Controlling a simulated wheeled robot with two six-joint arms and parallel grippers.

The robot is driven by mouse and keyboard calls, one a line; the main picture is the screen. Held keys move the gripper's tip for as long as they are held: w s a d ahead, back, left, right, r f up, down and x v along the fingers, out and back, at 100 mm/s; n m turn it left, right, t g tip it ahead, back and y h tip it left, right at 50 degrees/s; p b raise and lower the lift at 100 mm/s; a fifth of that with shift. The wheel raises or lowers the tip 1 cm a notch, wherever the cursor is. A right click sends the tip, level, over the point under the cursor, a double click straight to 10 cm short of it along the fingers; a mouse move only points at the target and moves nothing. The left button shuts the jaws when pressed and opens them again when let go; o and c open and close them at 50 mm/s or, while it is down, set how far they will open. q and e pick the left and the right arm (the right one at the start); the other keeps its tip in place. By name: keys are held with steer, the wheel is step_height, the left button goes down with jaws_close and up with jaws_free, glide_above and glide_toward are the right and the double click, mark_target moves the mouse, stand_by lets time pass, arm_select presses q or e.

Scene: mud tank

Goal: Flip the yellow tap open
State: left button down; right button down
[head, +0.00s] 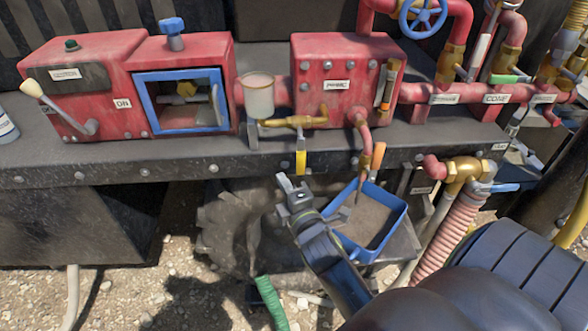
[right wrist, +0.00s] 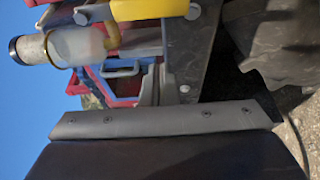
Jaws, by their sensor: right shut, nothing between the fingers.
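The yellow tap handle (head: 301,163) hangs straight down from a brass valve (head: 293,122) under the red box's left side. In the right wrist view the yellow handle (right wrist: 147,9) lies across the top edge, partly cut off. My right gripper (head: 291,186) is shut and empty, just below and slightly left of the handle's lower end in the head view. I cannot tell whether it touches the handle. My left gripper is not in view.
A clear cup (head: 258,97) stands left of the valve. The dark bench edge (head: 200,165) runs behind the handle. A blue-rimmed bin (head: 398,218) stands below right, under a spout with an orange handle (head: 378,156). A green hose (head: 271,302) lies below.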

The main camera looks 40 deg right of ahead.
mark_target(301, 157)
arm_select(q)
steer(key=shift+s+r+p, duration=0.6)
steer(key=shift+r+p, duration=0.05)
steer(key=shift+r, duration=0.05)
arm_select(e)
steer(key=d, duration=0.1)
steer(key=w+d, duration=0.1)
steer(key=d, duration=0.1)
steer(key=w+d, duration=0.1)
steer(key=shift+w+d, duration=0.1)
steer(key=shift+d, duration=0.1)
steer(key=shift+w, duration=0.1)
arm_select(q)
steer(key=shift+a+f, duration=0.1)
arm_select(e)
steer(key=shift+d, duration=0.15)
